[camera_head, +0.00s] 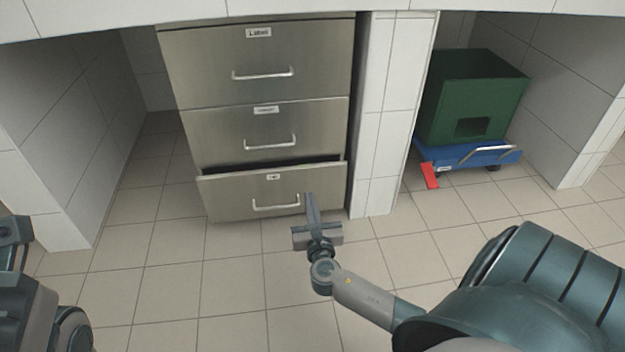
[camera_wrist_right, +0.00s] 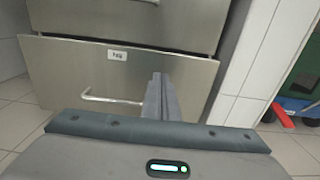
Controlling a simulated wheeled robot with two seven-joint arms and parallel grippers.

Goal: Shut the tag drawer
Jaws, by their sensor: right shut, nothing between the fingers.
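The tag drawer (camera_head: 240,193) is the bottom drawer of a steel cabinet and stands slightly open, with a dark gap along its top edge. Its front also fills much of the right wrist view (camera_wrist_right: 60,75), with a small label and a bar handle (camera_wrist_right: 110,99). My right gripper (camera_head: 309,196) is shut and empty, just right of the handle at the drawer's front. In the right wrist view its closed fingers (camera_wrist_right: 159,80) overlap the drawer front; I cannot tell whether they touch it. My left gripper is not in view; only part of the left arm shows at the lower left.
Two upper drawers (camera_head: 213,62) of the cabinet are shut. A white tiled pillar (camera_head: 375,150) stands right of the cabinet. Beyond it, a green box (camera_head: 450,105) sits on a blue wheeled dolly (camera_head: 470,157) with a red pedal. The tiled floor in front is clear.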

